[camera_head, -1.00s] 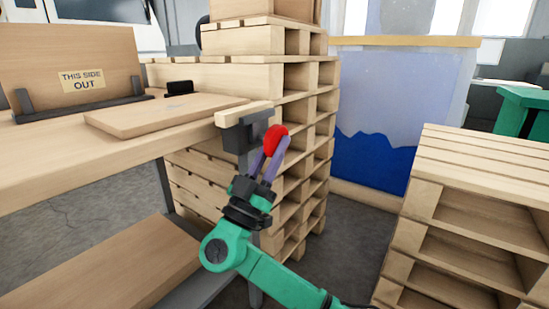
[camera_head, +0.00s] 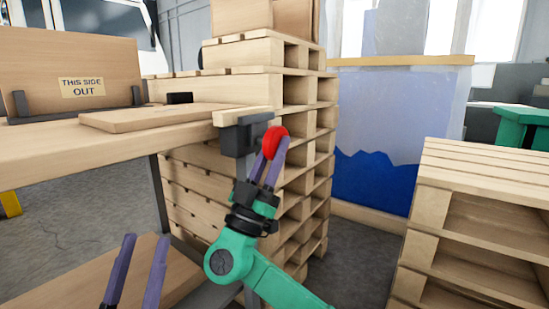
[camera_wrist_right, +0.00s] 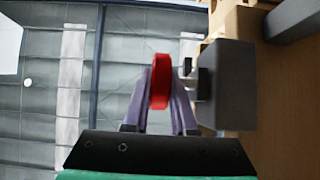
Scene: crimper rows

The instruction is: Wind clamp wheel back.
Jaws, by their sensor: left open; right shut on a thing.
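The red clamp wheel (camera_head: 274,142) is on the outer side of the dark grey clamp (camera_head: 240,138) at the workbench's right end. My right gripper (camera_head: 271,160) has its purple fingers shut on the wheel. In the right wrist view the red wheel (camera_wrist_right: 160,82) stands edge-on between the fingers, beside the grey clamp body (camera_wrist_right: 232,85), with a short shaft between them. My left gripper (camera_head: 142,250) shows at the lower left of the head view. Its two purple fingers are apart and empty, in front of the lower shelf.
A flat wooden board (camera_head: 150,115) lies on the workbench (camera_head: 60,155). Behind it stands a panel marked "THIS SIDE OUT" (camera_head: 80,75). A tall pallet stack (camera_head: 300,150) rises just behind the clamp. Another pallet stack (camera_head: 480,200) is at the right, with clear floor between.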

